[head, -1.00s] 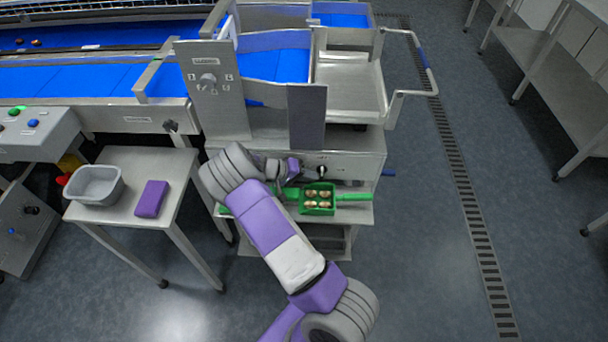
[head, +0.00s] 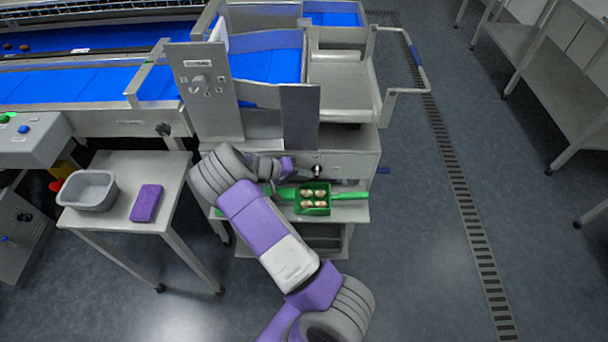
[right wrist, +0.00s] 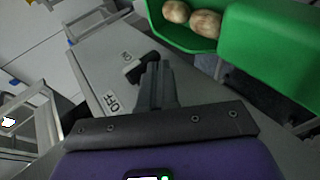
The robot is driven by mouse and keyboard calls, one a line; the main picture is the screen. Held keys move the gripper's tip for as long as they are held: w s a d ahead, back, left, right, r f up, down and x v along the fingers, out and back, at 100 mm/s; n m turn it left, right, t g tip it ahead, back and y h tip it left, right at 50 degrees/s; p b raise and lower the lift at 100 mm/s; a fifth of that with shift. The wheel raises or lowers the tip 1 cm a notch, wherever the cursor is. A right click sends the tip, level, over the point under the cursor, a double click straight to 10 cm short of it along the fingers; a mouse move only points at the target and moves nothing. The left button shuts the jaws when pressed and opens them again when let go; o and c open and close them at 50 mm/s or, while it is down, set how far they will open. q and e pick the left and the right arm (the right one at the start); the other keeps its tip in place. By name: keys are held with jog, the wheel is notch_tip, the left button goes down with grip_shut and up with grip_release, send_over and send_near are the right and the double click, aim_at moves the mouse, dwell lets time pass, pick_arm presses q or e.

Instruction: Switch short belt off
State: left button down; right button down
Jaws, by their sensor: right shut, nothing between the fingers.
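A black rotary switch (right wrist: 141,70) sits on a grey metal panel in the right wrist view. An "OFF" label (right wrist: 112,101) is beside it, and a smaller mark lies on its other side. My right gripper (right wrist: 157,72) is shut and empty, its fingertips right at the switch and hiding part of it; I cannot tell whether they touch. In the head view the switch (head: 317,171) shows as a dark knob on the machine front, just right of my right gripper (head: 302,172). The short blue belt (head: 268,66) is above. My left gripper is not in view.
A side table (head: 180,175) holds a grey tub (head: 66,194) and purple sponge (head: 146,203).

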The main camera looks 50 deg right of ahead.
jog(key=w+a, duration=0.2)
jog(key=a, duration=0.1)
jog(key=w+a+p, duration=0.1)
jog(key=w+a, duration=0.4)
jog(key=a, duration=0.1)
jog(key=shift+w+f+p, duration=0.1)
jog(key=shift+w+p, duration=0.2)
jog(key=shift+w, duration=0.05)
jog(key=shift+w+a+f, duration=0.1)
jog(key=shift+w+a, duration=0.3)
jog(key=shift+a, duration=0.15)
